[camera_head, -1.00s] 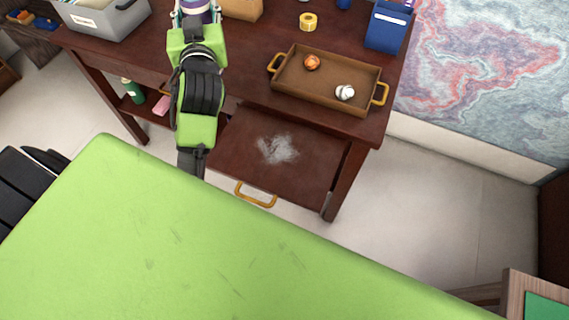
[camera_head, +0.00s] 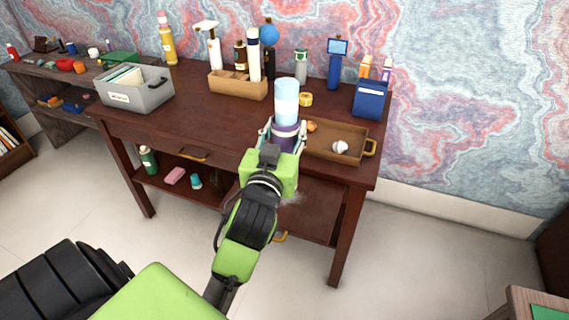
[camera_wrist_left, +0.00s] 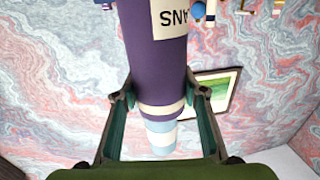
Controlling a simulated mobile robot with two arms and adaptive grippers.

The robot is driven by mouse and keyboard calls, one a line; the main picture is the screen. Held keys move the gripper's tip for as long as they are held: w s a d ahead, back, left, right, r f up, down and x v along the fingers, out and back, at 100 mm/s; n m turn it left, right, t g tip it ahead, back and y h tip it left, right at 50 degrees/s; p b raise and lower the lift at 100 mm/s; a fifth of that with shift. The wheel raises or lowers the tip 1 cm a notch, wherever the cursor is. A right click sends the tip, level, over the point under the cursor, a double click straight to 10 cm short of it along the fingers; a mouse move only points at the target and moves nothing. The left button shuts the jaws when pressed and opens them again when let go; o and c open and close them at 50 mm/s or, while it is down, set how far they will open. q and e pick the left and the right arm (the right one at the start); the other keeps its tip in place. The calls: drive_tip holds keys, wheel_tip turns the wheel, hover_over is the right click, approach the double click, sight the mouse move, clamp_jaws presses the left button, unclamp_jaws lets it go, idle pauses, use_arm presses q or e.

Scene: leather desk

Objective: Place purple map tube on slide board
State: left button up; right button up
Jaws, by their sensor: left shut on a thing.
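My left gripper (camera_head: 284,138) is shut on the purple map tube (camera_head: 285,128) and holds it about upright near the desk's front edge, left of the brown tray. A light blue and white section (camera_head: 286,100) shows above the purple part. In the left wrist view the tube (camera_wrist_left: 155,45) runs between both fingers (camera_wrist_left: 157,108), with a pale label and pale bands. The slide board (camera_head: 318,208) is pulled out below the desk top at the right. My gripper and arm hide part of it. My right gripper is not in view.
The brown tray (camera_head: 325,152) holds a white item (camera_head: 340,147) and an orange-brown one. A yellow tape roll (camera_head: 306,99), a blue box (camera_head: 370,100), a wooden organizer (camera_head: 238,85) and a grey bin (camera_head: 148,97) stand on the desk. The desk's left front is clear.

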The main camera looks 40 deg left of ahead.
use_arm(q)
drive_tip(key=w+a+f, duration=0.8)
drive_tip(key=f, duration=0.4)
drive_tip(key=shift+w+a, duration=0.15)
drive_tip(key=shift+w, duration=0.05)
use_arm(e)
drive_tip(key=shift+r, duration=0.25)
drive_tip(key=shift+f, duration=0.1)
use_arm(q)
drive_tip(key=o, duration=1.4)
drive_tip(key=shift+f, duration=0.15)
drive_tip(key=b+v, duration=0.1)
drive_tip(key=v, duration=1.1)
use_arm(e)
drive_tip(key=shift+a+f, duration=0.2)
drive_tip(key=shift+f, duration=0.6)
